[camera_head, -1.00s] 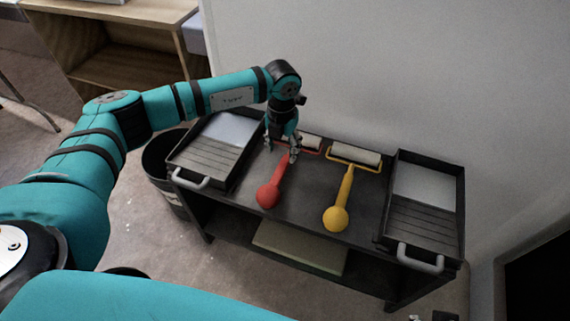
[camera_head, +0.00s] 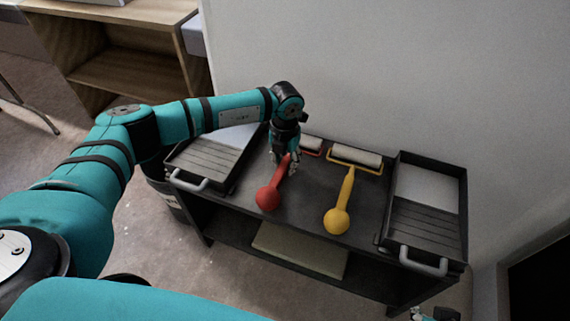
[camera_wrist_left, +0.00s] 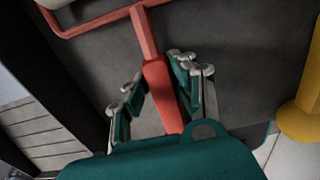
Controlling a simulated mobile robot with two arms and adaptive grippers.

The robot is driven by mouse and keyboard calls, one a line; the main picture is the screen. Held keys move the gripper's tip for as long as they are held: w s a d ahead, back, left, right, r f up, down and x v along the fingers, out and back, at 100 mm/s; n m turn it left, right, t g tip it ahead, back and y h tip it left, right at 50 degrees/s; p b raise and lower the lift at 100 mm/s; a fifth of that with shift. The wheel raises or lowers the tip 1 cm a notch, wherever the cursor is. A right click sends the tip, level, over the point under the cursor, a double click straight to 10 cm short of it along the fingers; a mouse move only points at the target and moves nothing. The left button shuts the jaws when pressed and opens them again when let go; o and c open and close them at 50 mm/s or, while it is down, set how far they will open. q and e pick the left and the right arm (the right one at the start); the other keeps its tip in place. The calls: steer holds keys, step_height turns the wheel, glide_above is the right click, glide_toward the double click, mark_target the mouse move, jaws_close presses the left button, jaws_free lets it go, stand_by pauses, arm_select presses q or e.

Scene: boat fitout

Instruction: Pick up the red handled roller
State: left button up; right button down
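The red handled roller (camera_head: 268,197) lies on the dark cart top (camera_head: 312,192), its round handle end toward me and its white roller sleeve toward the wall. My left gripper (camera_head: 284,165) points down over its handle. In the left wrist view the red handle (camera_wrist_left: 161,88) runs between the two fingers of the left gripper (camera_wrist_left: 155,92). The fingers are apart, with a gap on each side of the handle. The round handle end is hidden there behind the gripper body.
A yellow handled roller (camera_head: 338,217) lies to the right of the red one. A black tray (camera_head: 214,160) stands at the left end of the cart and another tray (camera_head: 428,205) at the right end. A wall (camera_head: 390,75) rises behind.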

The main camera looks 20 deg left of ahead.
mark_target(285, 161)
arm_select(q)
jaws_close()
steer(key=shift+r, duration=0.2)
arm_select(e)
steer(key=shift+s, duration=0.1)
